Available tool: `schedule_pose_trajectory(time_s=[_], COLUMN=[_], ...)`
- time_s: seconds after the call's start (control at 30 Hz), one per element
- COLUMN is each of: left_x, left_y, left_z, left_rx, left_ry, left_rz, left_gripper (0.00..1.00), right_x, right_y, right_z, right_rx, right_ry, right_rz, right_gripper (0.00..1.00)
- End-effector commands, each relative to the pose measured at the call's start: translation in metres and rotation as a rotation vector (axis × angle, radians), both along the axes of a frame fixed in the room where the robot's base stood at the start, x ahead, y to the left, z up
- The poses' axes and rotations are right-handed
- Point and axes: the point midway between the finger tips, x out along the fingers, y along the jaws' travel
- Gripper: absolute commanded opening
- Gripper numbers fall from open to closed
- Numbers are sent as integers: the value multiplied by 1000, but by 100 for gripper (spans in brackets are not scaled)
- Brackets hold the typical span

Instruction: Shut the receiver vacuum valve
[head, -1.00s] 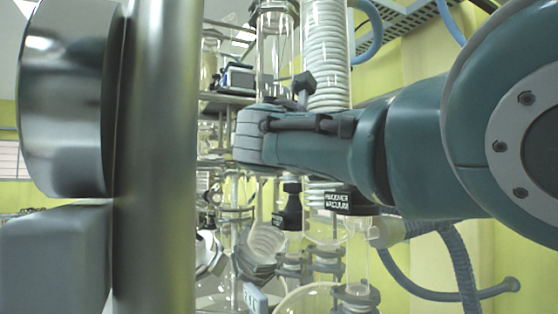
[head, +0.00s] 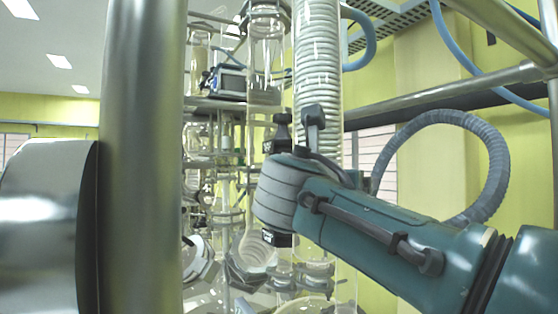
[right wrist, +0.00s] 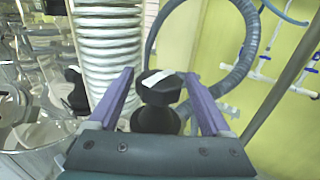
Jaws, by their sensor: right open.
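In the right wrist view a black valve knob (right wrist: 160,88) with a white mark on top stands between the spread purple fingers of my right gripper (right wrist: 157,80). The fingers are open on either side of it, and I see no clear contact. No label is readable here, so I cannot confirm that it is the receiver vacuum valve. In the head view my right arm's grey wrist (head: 280,190) hides its fingers and the place where the receiver vacuum label stood. My left gripper is out of view.
Another black knob (right wrist: 75,88) stands left of the gripper, beside the coiled glass column (right wrist: 108,50). A black valve (head: 282,132) shows above my wrist in the head view. A thick metal post (head: 145,150) stands at left. A grey hose (right wrist: 245,50) loops behind the knob.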

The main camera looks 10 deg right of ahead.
Motion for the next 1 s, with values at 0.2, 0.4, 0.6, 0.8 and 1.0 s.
schedule_pose_trajectory(time_s=[0.2, 0.4, 0.6, 0.8, 1.0], left_x=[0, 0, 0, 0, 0], left_y=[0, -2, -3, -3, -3], left_z=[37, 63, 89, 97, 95], left_rx=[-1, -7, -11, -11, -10], left_ry=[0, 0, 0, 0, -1], left_rz=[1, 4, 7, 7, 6], left_gripper=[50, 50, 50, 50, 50], right_x=[-1, -1, -1, 0, 0], right_y=[-1, -1, -3, -1, 1], right_z=[6, 6, 6, 1, 0], right_rx=[-1, -3, -6, -2, 0], right_ry=[2, 3, 2, 0, 0], right_rz=[103, 219, 381, 526, 538], right_gripper=[82, 82, 82, 82, 82])
